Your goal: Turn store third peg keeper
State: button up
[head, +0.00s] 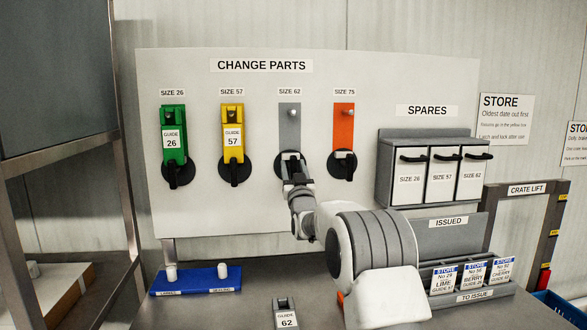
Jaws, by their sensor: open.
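The third peg (290,113), under the SIZE 62 label, is a bare stub on a grey strip with no guide hanging on it. Its black round keeper (282,159) sits at the strip's lower end, and my gripper partly covers it. My gripper (295,179) is open, with its fingers right at the keeper's lower part; I cannot tell whether they touch it. The keeper's handle is mostly hidden, so its angle is unclear. The grey guide 62 (286,319) is on the bench at the bottom of the picture, partly cut off by the frame.
Green guide 26 (173,140) and yellow guide 57 (233,139) hang left, their keepers' handles down. The orange SIZE 75 strip (343,130) has a bare peg. Spares bins (433,172), an issue rack (471,297) and a blue tray (196,281) stand around.

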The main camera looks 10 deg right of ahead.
grip_shut()
jog(key=shift+f+m+b, duration=0.15)
jog(key=shift+m+b, duration=0.25)
jog(key=shift+m+h+b, duration=0.3)
jog(key=shift+h, duration=0.1)
jog(key=m+h+b, duration=0.1)
jog(key=m+b, duration=0.1)
jog(key=m, duration=0.1)
jog(key=shift+d+f+h, duration=0.1)
jog(key=shift+h, duration=0.2)
jog(key=m+h, duration=0.1)
jog(key=m, duration=0.2)
jog(key=m+g+h+b, duration=0.1)
jog(key=m, duration=0.2)
jog(key=shift+d+h, duration=0.1)
jog(key=shift+h, duration=0.3)
jog(key=m+g+h+p, duration=0.1)
jog(key=m, duration=0.2)
jog(key=m+g+p, duration=0.1)
jog(key=m+g, duration=0.1)
jog(key=m, duration=0.2)
jog(key=shift+d+h, duration=0.15)
jog(key=shift+h, duration=0.25)
jog(key=m+g+p, duration=0.1)
jog(key=m, duration=0.1)
jog(key=m+p, duration=0.2)
jog(key=m, duration=0.1)
jog(key=shift+f+g, duration=0.1)
jog(key=shift+g, duration=0.3)
jog(key=shift+f, duration=0.1)
